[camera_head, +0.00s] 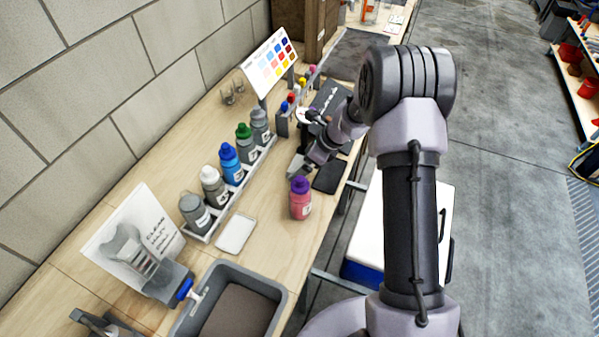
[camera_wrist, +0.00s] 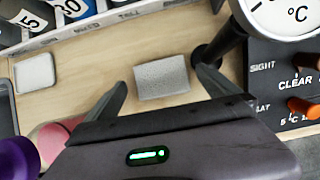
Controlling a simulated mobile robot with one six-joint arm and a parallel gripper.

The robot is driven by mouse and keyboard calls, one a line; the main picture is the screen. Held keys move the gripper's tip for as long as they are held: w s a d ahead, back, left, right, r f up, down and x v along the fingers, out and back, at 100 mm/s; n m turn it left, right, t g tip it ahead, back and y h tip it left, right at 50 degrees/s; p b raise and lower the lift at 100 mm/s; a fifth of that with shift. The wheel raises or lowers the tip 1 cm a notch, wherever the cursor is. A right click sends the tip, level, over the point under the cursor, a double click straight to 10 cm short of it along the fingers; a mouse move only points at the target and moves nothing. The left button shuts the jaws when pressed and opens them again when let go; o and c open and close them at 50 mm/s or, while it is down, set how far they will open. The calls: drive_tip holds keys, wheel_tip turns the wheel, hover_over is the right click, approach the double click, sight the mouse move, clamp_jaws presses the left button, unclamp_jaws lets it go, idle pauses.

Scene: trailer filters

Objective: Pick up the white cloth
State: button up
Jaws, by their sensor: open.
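The white cloth (camera_wrist: 161,79) appears as a small pale grey-white textured rectangle flat on the wooden bench in the wrist view. My gripper (camera_wrist: 162,82) is open and empty, with one finger to each side of the cloth as seen from the wrist; the gap in height is hard to judge. In the head view my gripper (camera_head: 308,165) is low over the bench, beyond the pink bottle, and I cannot make out the cloth clearly there.
A pink bottle with purple cap (camera_head: 300,198) stands close to my gripper. A rack of bottles (camera_head: 209,229), a white dish (camera_head: 236,233) and a grey basin (camera_head: 283,301) are nearer. In the wrist view, a round gauge (camera_wrist: 284,16) and black panel (camera_wrist: 283,80) lie right of the cloth.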

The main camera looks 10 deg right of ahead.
drive_tip(key=shift+w+a+f, duration=0.25)
drive_tip(key=shift+f, duration=0.4)
drive_tip(key=shift+r, duration=0.2)
drive_tip(key=shift+c, duration=0.2)
drive_tip(key=c, duration=1.5)
drive_tip(key=r+p, duration=0.2)
drive_tip(key=r, duration=0.1)
drive_tip(key=r+p, duration=0.2)
drive_tip(key=r, duration=0.2)
drive_tip(key=shift+s+d, duration=0.15)
drive_tip(key=shift+d, duration=0.05)
drive_tip(key=s+d+p, duration=0.1)
drive_tip(key=s+d, duration=0.3)
drive_tip(key=d, duration=0.1)
drive_tip(key=s+d+p, duration=0.1)
drive_tip(key=s+d, duration=0.2)
drive_tip(key=d, duration=0.2)
drive_tip(key=s+d+p, duration=0.1)
drive_tip(key=s+d, duration=0.3)
drive_tip(key=d, duration=0.1)
drive_tip(key=shift+s+d, duration=0.3)
drive_tip(key=shift+d, duration=0.1)
